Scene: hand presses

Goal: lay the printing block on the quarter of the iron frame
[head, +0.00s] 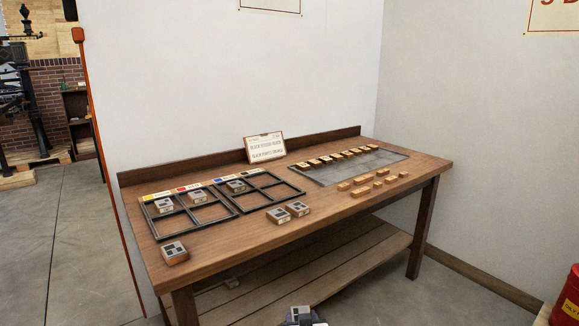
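Two dark iron frames, a left one (182,217) and a right one (241,205), lie side by side on the wooden table, each split into quarters. Printing blocks with grey patterned faces sit in the left frame's back-left quarter (164,206) and back-right quarter (197,197). Another block (236,186) sits in the right frame's back-left quarter. Loose blocks lie in front: one (174,252) at the table's near-left corner, two (278,216) (298,209) close together before the right frame. A small part of my gripper (301,316) shows at the bottom edge; its fingers are unclear.
The table (226,252) has a raised back edge and a lower shelf. Coloured labels (183,188) line the frames' back edges. A lettered sign (265,148) stands behind. A grey slab (342,172) with a row of small wooden pieces, and several loose pieces (361,191), lie right.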

